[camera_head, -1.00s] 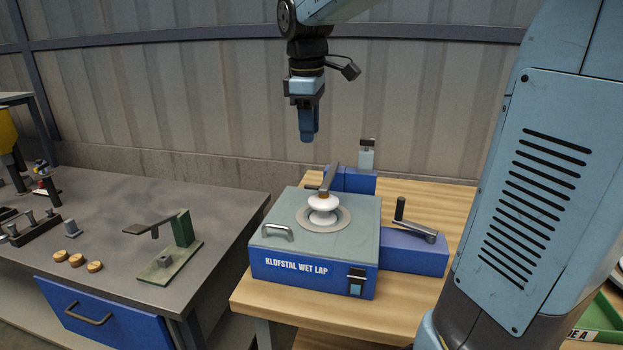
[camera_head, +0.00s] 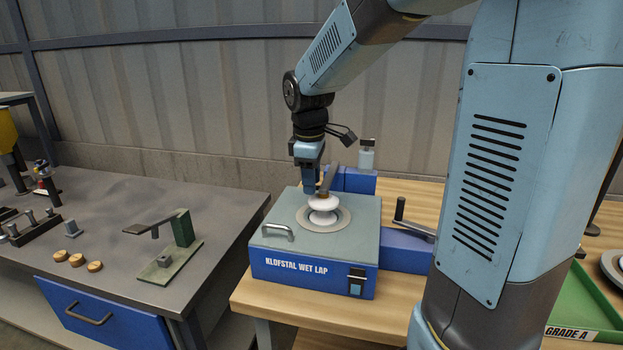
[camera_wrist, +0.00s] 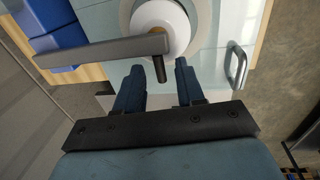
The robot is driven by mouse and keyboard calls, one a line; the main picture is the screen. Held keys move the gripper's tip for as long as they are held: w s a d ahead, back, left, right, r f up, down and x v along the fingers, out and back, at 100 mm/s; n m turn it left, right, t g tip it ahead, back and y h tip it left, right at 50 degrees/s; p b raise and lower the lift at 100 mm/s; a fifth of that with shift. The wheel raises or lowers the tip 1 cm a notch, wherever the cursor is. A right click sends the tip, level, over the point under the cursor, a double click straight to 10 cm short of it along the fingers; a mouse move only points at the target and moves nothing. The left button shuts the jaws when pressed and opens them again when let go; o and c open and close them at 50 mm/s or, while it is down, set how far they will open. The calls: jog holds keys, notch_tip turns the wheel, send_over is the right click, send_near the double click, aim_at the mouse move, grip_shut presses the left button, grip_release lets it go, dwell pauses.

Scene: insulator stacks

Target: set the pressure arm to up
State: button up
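The pressure arm (camera_wrist: 100,52) is a grey bar on the blue lap machine (camera_head: 295,270). It reaches from the blue block at the back to above a white ridged insulator (camera_head: 323,203), and its end looks lowered onto the insulator's top. A dark peg (camera_wrist: 160,70) sticks out from the bar's end. The gripper partly hides the arm in the head view.
A bottle (camera_head: 366,155) stands behind. A grey bench (camera_head: 110,205) with a green fixture (camera_head: 172,262) is left.

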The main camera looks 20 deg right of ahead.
grip_shut()
dwell(0.4)
dwell(0.4)
